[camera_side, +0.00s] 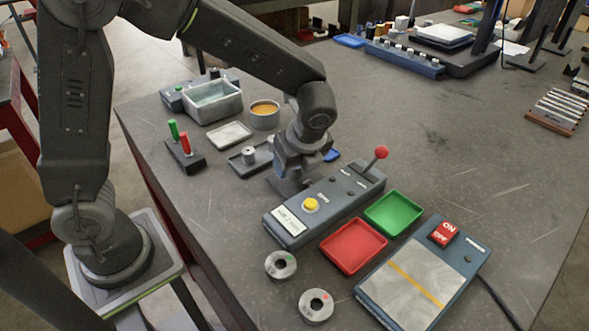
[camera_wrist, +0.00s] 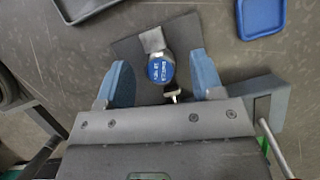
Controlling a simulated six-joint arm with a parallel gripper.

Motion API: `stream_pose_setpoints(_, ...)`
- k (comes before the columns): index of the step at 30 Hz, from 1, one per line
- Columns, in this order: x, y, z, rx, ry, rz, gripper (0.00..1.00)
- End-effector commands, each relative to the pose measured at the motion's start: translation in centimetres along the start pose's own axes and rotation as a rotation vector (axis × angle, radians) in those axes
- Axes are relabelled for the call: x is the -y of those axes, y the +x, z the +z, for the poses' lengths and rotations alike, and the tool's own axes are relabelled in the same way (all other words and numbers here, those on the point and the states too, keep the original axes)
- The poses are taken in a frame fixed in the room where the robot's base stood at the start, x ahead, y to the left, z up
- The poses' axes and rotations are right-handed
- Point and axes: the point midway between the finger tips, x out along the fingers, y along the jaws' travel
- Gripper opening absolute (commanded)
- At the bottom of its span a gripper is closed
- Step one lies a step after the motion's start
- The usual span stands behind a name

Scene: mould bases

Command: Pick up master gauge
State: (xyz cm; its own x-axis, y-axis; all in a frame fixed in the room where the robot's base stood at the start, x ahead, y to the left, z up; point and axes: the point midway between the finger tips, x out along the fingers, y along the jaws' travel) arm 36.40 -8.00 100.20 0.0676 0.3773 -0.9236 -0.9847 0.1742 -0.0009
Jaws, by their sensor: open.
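A short round gauge with a blue, white-lettered top (camera_wrist: 161,70) and a pale metal part at its back shows in the wrist view; I take it for the master gauge, though I cannot read the lettering. It is on a dark square plate (camera_wrist: 128,48). My gripper (camera_side: 287,178) is low over the table behind the grey control box, pointing down. In the wrist view, its two blue fingers stand open on either side of the gauge, with gaps. In the side view my gripper hides the gauge.
A grey control box (camera_side: 285,231) with a red-knobbed lever (camera_side: 381,153) stands close in front of my gripper. A dark tray with a metal cylinder (camera_side: 248,155) is at its left. A small blue tray (camera_wrist: 262,17) is behind.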

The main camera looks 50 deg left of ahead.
Motion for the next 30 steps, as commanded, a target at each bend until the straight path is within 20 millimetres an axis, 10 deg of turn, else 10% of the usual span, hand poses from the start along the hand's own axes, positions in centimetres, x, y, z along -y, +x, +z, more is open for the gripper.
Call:
stream_pose_setpoints(9, 0.00, 0.50, 0.00, 0.000, -0.001, -0.002, 0.59)
stream_pose_setpoints(30, 0.03, 0.42, 0.01, 0.000, -0.001, -0.002, 0.00)
